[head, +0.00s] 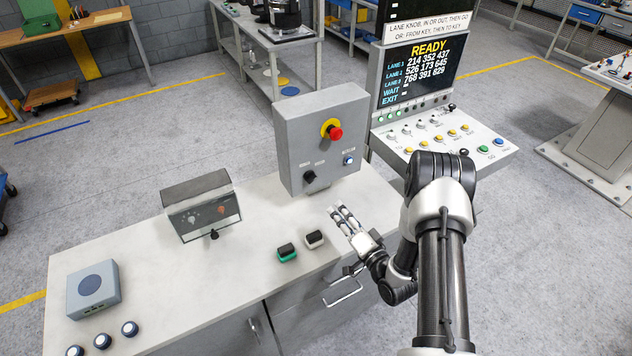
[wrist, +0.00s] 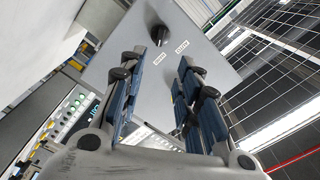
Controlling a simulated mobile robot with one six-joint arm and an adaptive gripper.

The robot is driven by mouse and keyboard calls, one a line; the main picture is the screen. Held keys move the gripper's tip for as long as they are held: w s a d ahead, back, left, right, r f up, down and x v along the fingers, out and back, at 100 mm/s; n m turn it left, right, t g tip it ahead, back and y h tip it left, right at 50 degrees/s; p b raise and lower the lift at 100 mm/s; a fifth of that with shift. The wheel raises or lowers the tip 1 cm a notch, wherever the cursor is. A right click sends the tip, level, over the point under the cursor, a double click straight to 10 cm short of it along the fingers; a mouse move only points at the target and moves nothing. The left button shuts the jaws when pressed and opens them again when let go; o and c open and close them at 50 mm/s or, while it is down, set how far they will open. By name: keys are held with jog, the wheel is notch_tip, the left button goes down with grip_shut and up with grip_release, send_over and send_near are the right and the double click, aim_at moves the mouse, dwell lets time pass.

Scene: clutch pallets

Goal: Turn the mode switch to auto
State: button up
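The mode switch appears to be the black knob (head: 309,176) low on the left of the grey control box's front. In the wrist view the black knob (wrist: 159,35) shows ahead, beyond the fingertips, with two small labels on the panel near it. I cannot read the labels surely or tell which way the knob points. My gripper (head: 339,212) is in front of the box, a little right of and below the knob in the head view, apart from it. In the wrist view my gripper (wrist: 158,66) has its two fingers spread, with nothing between them.
The grey control box (head: 290,140) also carries a red emergency button (head: 334,132) and a blue-lit button (head: 348,160). A green-and-black block (head: 287,253) and a white-and-black block (head: 314,239) lie on the bench (head: 200,285). A console with a READY screen (head: 428,68) stands behind right.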

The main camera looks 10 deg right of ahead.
aim_at(314, 179)
jog(key=x, duration=1.4)
jog(key=shift+w+a, duration=0.15)
jog(key=shift+w, duration=0.2)
jog(key=shift+c, duration=0.3)
grip_shut()
